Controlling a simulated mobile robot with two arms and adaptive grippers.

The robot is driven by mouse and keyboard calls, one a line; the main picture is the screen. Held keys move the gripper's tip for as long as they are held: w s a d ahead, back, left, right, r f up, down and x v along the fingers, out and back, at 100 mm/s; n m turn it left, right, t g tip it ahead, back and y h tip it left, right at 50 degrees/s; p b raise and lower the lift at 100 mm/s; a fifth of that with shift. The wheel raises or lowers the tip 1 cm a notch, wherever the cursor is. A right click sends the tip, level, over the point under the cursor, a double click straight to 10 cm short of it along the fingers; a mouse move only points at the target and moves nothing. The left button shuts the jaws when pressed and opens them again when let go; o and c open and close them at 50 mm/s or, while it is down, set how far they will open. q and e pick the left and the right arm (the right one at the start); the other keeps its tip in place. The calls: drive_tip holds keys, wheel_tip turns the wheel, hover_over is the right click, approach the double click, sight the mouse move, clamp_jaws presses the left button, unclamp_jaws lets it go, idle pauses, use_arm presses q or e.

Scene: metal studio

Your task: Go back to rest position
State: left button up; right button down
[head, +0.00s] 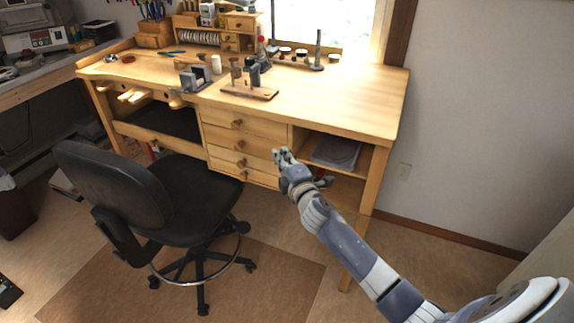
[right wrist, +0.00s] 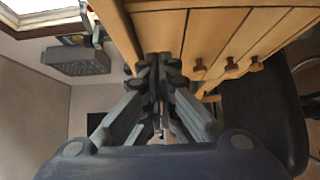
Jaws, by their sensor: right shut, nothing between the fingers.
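My right gripper (head: 284,157) reaches in from the lower right in the head view. It is in front of the wooden workbench (head: 345,100), by the right edge of its drawers (head: 238,124) and below the benchtop. In the right wrist view the fingers of my right gripper (right wrist: 160,65) are together with nothing between them. The drawers (right wrist: 215,40) with their wooden knobs show beyond and to the right of the fingers there. Whether the fingers touch the bench I cannot tell. My left gripper is not in view.
A black office chair (head: 185,195) stands in front of the bench, left of my right arm. An open shelf (head: 345,185) holds a dark flat item (head: 336,152). Tools stand on the benchtop, including a wooden stand (head: 250,90). Floor (head: 290,265) is clear between chair and arm.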

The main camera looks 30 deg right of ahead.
drive_tip(key=s+a+f+m+g+p, duration=0.1)
drive_tip(key=s+f+m+g, duration=0.15)
drive_tip(key=s+f, duration=0.8)
drive_tip(key=s+a+f+m+g+y, duration=0.15)
drive_tip(key=s+f+g, duration=0.3)
drive_tip(key=f, duration=1.05)
drive_tip(key=s+f+m+g+h+p, duration=0.1)
drive_tip(key=s+f+m+g, duration=0.15)
drive_tip(key=s+f, duration=0.8)
use_arm(q)
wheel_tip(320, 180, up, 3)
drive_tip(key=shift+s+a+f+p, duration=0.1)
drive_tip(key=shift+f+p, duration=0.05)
drive_tip(key=shift+p, duration=0.2)
use_arm(e)
drive_tip(key=s+a+f+m+g, duration=0.2)
drive_tip(key=s+f, duration=0.4)
drive_tip(key=s, duration=0.5)
drive_tip(key=s+a+f+m+g+y, duration=0.1)
drive_tip(key=s+a+f+m+g, duration=0.1)
drive_tip(key=s+f, duration=0.4)
drive_tip(key=s+a+f+m+g, duration=0.2)
drive_tip(key=s+f, duration=0.5)
drive_tip(key=s, duration=1)
drive_tip(key=shift+a+m+g+y, duration=0.35)
drive_tip(key=shift+m+g, duration=0.3)
drive_tip(key=shift+m, duration=0.2)
